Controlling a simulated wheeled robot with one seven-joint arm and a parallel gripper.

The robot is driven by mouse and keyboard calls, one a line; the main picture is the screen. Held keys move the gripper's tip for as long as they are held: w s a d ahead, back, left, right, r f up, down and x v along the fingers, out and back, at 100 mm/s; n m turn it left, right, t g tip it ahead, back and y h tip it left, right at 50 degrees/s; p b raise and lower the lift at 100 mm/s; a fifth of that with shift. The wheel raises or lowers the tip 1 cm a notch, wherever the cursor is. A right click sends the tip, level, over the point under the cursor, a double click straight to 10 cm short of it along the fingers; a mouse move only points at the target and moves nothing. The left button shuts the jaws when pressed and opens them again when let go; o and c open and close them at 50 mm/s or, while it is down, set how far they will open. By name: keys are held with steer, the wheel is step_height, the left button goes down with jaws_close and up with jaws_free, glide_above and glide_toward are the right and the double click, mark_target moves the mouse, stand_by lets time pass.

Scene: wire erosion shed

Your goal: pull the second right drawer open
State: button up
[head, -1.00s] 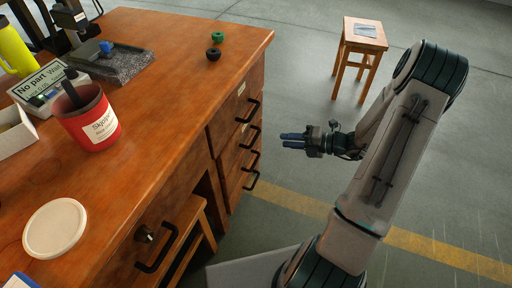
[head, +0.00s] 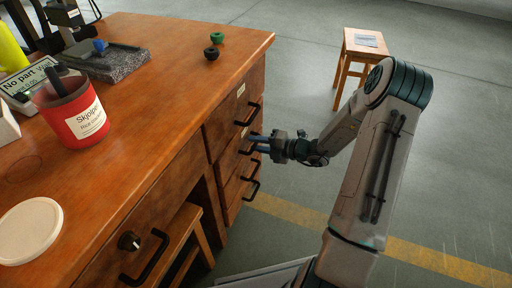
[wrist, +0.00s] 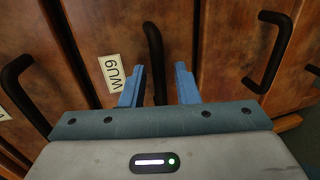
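The right pedestal of the wooden desk has a stack of drawers with black bow handles. The second drawer's handle (head: 254,135) is beside my gripper (head: 254,142), whose blue fingers reach the drawer fronts from the right. In the wrist view, my gripper (wrist: 159,85) is open, with a black handle (wrist: 155,50) between its two fingers and a visible gap on each side. That drawer front (wrist: 108,25) bears a label reading WU9 and looks shut. The lower part of the handle is hidden behind my gripper body.
Neighbouring handles lie close on both sides, the left one (wrist: 20,90) and the right one (wrist: 268,50). The desk top (head: 150,140) holds a red pot (head: 75,112) and a white lid (head: 30,229). A wooden stool (head: 362,45) stands behind on open floor.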

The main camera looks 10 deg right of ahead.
steer(key=shift+w+a, duration=0.2)
steer(key=shift+a, duration=0.1)
jaws_close()
steer(key=f+p+v, duration=0.2)
steer(key=p+v, duration=0.3)
steer(key=v, duration=0.8)
steer(key=d+f+p+v, duration=0.1)
steer(key=f+p+v, duration=0.2)
steer(key=v, duration=1)
steer(key=p, duration=0.3)
steer(key=shift+s+f+p, duration=0.25)
steer(key=shift+s+p, duration=0.05)
steer(key=shift+s, duration=0.05)
jaws_free()
steer(key=shift+d, duration=0.1)
